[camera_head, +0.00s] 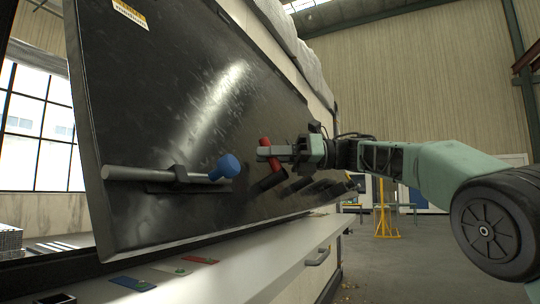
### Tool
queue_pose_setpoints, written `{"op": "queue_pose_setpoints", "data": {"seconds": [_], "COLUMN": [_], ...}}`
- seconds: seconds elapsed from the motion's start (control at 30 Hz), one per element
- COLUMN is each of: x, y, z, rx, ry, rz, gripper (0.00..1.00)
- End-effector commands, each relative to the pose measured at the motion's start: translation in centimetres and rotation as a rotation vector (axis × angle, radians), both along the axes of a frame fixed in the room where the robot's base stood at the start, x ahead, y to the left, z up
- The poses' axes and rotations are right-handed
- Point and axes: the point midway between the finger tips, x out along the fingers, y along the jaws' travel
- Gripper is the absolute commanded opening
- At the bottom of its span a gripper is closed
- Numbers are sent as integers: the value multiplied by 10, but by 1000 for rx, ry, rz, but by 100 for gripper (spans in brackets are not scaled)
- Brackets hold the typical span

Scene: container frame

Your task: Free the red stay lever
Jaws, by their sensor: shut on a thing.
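The red stay lever (265,143) is a short red bar at the right part of the dark tilted panel (150,100). My gripper (276,150) comes in from the right, and its fingers are shut on the red lever. A blue knob (228,166) sits to the left of my gripper, at the end of a grey horizontal bar (150,174) on the panel.
Below the panel is a light ledge (240,265) with blue, green and red marked plates (200,260). A handle (318,256) sticks out from its front. Open floor lies to the right, with a yellow stand (382,215) farther back.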

Motion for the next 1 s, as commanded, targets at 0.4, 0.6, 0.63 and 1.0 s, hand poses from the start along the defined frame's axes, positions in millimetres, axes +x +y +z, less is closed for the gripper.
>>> {"op": "queue_pose_setpoints", "data": {"seconds": [0.4, 0.6, 0.63, 1.0], "x": [-1, 1, 2, 16], "y": [0, -7, -10, -88], "z": [0, -1, -1, 0], "rx": [0, 0, 0, 0], "ry": [-2, -2, -2, -3], "rz": [2, -1, -2, -3], "gripper": [29, 29, 29, 29]}}
